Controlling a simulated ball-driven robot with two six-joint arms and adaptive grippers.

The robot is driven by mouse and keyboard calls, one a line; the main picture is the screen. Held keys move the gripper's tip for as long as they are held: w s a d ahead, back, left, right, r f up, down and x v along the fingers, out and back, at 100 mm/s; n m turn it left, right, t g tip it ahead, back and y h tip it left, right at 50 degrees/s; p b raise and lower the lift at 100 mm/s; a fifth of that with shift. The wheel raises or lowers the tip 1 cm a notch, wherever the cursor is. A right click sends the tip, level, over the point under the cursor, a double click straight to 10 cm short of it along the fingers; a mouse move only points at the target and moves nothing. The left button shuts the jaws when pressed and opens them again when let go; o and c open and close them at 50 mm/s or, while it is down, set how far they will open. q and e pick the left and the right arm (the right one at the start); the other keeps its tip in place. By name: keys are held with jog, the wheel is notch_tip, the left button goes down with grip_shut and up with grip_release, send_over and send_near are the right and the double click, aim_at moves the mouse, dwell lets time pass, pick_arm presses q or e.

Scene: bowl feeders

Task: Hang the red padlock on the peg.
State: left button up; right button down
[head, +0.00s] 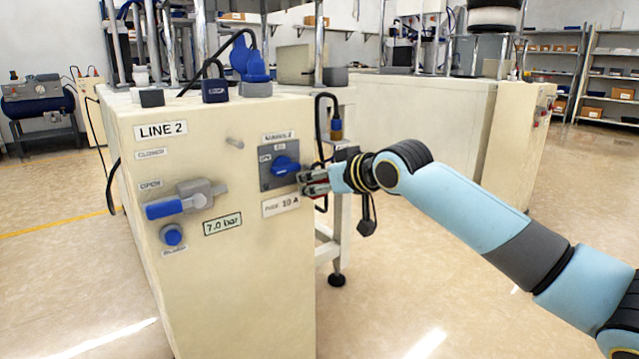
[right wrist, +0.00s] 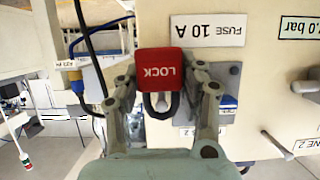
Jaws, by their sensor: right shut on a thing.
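The red padlock (right wrist: 160,68) is held between the fingers of my right gripper (right wrist: 164,80) in the right wrist view. Its LOCK lettering appears upside down, and its dark shackle (right wrist: 161,108) points toward the palm. In the head view my right gripper (head: 308,182) is in front of the machine's right part, beside the rotary switch, and the padlock is mostly hidden there. The peg (head: 235,142) is a short pale rod on the panel, left of and above the gripper. It also shows in the right wrist view (right wrist: 277,146), apart from the padlock. My left gripper is out of view.
The cream LINE 2 panel (head: 240,280) carries a blue rotary switch (head: 285,165), a FUSE 10 A label (head: 282,205), a blue-handled valve (head: 180,203) and a blue button (head: 172,236). The floor in front is clear.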

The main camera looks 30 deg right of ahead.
jog(key=shift+w, duration=0.6)
jog(key=shift+f, duration=0.3)
dwell(0.7)
jog(key=c, duration=0.7)
grip_release()
jog(key=shift+a, duration=0.1)
jog(key=shift+o, duration=0.3)
jog(key=shift+o, duration=0.8)
